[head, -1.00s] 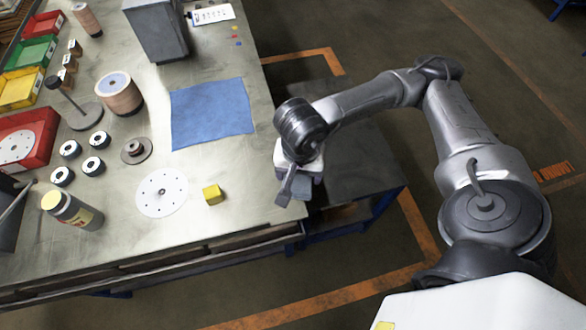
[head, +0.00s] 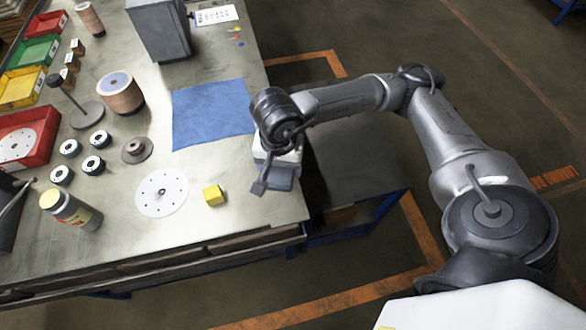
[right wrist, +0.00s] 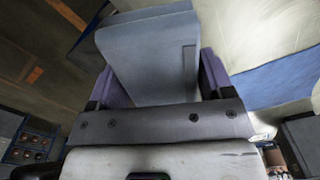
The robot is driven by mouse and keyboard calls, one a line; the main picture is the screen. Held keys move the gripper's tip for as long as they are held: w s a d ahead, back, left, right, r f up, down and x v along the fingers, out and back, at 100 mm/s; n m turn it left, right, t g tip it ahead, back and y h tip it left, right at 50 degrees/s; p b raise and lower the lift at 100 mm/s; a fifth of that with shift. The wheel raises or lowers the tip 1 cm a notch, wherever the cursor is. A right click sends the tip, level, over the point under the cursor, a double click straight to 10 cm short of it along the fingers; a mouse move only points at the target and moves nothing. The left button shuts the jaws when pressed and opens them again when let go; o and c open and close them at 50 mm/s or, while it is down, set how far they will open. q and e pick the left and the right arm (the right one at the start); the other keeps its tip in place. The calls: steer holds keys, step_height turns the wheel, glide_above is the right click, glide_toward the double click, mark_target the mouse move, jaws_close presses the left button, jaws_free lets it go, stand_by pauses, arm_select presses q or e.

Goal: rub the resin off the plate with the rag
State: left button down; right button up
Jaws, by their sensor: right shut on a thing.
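A white round plate (head: 161,192) with a ring of small holes lies flat near the table's front edge. A small dark spot shows at its middle; I cannot tell resin apart on it. My right gripper (head: 274,178) is at the table's right edge, to the right of the plate and apart from it. It is shut on a grey-blue folded thing, which looks like the rag (head: 283,174). In the right wrist view the rag (right wrist: 150,60) sits between the two fingers. My left gripper is not in view.
A yellow block (head: 213,195) stands just right of the plate, on the gripper's side. A flat blue cloth (head: 212,113) lies behind.

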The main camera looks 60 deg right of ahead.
steer(key=w+a+b, duration=0.1)
steer(key=w, duration=0.5)
steer(key=shift+w, duration=0.35)
steer(key=shift+b, duration=0.3)
step_height(320, 180, down, 10)
steer(key=b, duration=0.9)
steer(key=shift+r, duration=0.1)
steer(key=shift+f+b, duration=0.6)
steer(key=shift+f, duration=0.05)
